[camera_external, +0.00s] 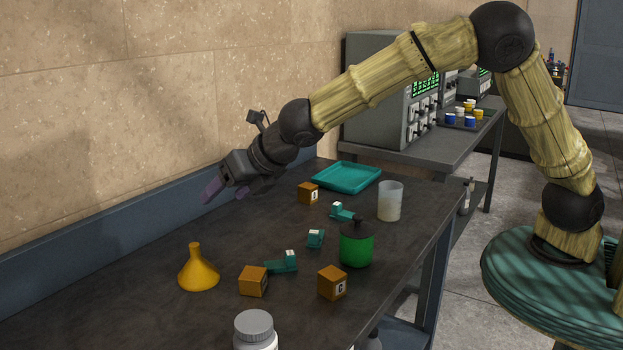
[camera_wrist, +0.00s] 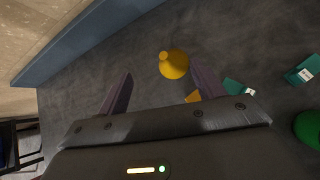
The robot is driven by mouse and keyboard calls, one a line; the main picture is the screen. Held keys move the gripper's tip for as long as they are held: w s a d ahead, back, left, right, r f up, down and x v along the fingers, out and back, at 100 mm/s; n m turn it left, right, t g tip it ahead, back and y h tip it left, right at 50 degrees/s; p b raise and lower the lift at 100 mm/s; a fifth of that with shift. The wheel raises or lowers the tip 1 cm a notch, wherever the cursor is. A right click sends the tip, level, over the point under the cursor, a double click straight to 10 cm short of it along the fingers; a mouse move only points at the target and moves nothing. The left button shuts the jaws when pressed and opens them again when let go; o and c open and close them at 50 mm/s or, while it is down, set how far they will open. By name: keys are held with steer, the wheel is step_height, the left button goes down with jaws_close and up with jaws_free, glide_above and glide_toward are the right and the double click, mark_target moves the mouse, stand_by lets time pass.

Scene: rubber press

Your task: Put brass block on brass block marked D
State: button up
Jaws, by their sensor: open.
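Three brass blocks stand on the dark table. One brass block (camera_external: 308,194) is at the back by the teal tray; its label letter is too small to read surely. A second brass block (camera_external: 253,282) is front left, with no readable letter. A third brass block (camera_external: 332,284), front right, is marked C. No clear D shows. My gripper (camera_external: 226,193) is open and empty, above the table's left side near the wall, away from the blocks. In the wrist view my gripper (camera_wrist: 161,70) has its fingers apart, and a brass corner (camera_wrist: 192,97) shows beside the right finger.
A yellow funnel (camera_external: 198,270) stands front left. Teal pieces (camera_external: 315,238) lie mid-table near a green container (camera_external: 356,246). A teal tray (camera_external: 346,176) and a clear beaker (camera_external: 390,202) are at the back. A white jar (camera_external: 256,333) is in front. The left-middle table is clear.

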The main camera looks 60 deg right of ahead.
step_height(320, 180, up, 4)
steer(key=s+d+m+g+h+p, duration=0.1)
steer(key=s+d+m+g+p, duration=0.15)
steer(key=m+g, duration=0.75)
steer(key=m, duration=0.1)
glide_above(253, 273)
step_height(253, 273, down, 5)
steer(key=shift+t, duration=0.4)
step_height(253, 273, down, 12)
steer(key=p, duration=0.2)
steer(key=shift+f+p, duration=0.1)
steer(key=shift+p, duration=0.2)
